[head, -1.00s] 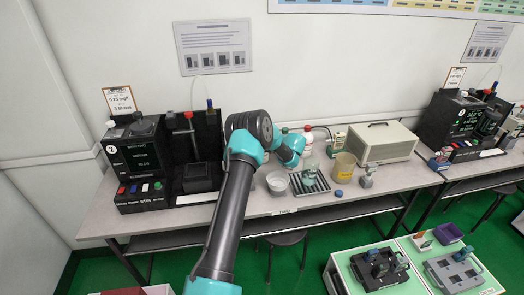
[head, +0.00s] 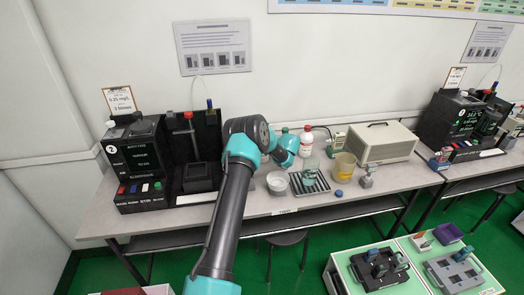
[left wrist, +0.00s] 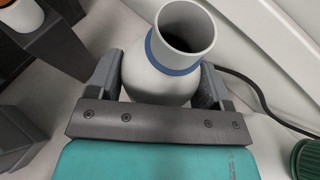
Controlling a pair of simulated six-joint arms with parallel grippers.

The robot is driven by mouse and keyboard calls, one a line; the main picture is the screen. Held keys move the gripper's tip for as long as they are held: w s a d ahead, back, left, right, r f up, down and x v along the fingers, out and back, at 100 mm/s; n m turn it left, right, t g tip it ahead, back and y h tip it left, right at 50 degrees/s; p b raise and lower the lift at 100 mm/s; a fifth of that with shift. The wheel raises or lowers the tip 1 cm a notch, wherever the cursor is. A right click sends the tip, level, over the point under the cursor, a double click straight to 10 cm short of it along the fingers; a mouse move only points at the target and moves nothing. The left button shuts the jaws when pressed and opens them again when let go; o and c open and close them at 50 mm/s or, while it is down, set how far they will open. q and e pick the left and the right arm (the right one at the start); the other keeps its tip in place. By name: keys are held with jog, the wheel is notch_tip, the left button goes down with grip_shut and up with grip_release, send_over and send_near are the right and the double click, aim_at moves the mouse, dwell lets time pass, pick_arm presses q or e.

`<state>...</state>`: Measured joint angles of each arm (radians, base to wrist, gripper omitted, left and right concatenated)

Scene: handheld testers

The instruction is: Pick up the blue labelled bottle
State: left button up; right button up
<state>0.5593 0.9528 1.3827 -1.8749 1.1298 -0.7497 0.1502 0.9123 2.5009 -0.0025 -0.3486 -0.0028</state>
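In the left wrist view a whitish bottle (left wrist: 160,80) with a blue band around its neck and an open, dark mouth stands between the fingers of my left gripper (left wrist: 160,88). One finger is on each side of the bottle's body, with the fingers set wide apart. No clear gap shows, and I cannot tell whether they press on it. The bottle's front label is not visible. In the head view my left arm hides this bottle, and the fingers are out of sight behind the wrist. My right gripper is not in view.
A red-capped white bottle (head: 306,146) and a green-capped bottle (head: 285,130) stand close to the gripper. A white bowl (head: 277,182), a glass beaker (head: 310,172) on a striped rack and a yellow beaker (head: 344,165) stand nearby. A black tester (head: 136,160) is at left.

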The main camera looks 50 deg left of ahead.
pick_arm(q)
jog(key=c, duration=0.6)
jog(key=shift+r, duration=0.1)
notch_tip(320, 180, up, 10)
jog(key=shift+f, duration=0.1)
dwell(0.3)
jog(key=shift+d, duration=0.1)
dwell(0.5)
